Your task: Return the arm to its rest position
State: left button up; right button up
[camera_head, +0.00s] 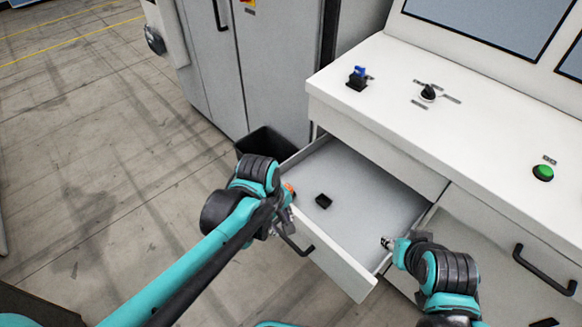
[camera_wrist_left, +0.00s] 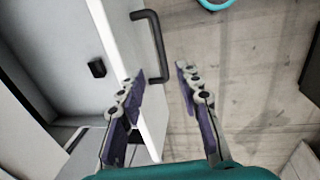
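My left gripper (camera_head: 284,218) is at the left front corner of the pulled-out drawer, by the drawer's dark handle (camera_head: 300,247). In the left wrist view its two fingers (camera_wrist_left: 160,76) are spread with nothing held between them, and the handle (camera_wrist_left: 158,45) shows just past the fingertips; I cannot tell if they touch it. My right gripper (camera_head: 388,243) is at the drawer's right side wall; it is small here and its fingers are not clear. The open drawer (camera_head: 372,180) holds a small black block (camera_head: 323,201), also seen in the left wrist view (camera_wrist_left: 97,68).
The white console (camera_head: 455,125) above the drawer carries a blue-topped switch (camera_head: 357,78), a black knob (camera_head: 428,92) and a green button (camera_head: 543,172). A dark bin (camera_head: 265,142) stands left of the drawer, before a grey cabinet (camera_head: 270,70). The floor at left is clear.

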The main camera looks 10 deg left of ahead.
pick_arm(q)
jog(key=s+a+r+m+t+y, duration=0.1)
jog(key=s+a+r+m+t, duration=0.2)
jog(key=m, duration=0.8)
jog(key=shift+s+a+r+t, duration=0.2)
jog(key=shift+a+r+t, duration=1.05)
jog(key=shift+a, duration=0.75)
dwell(1.6)
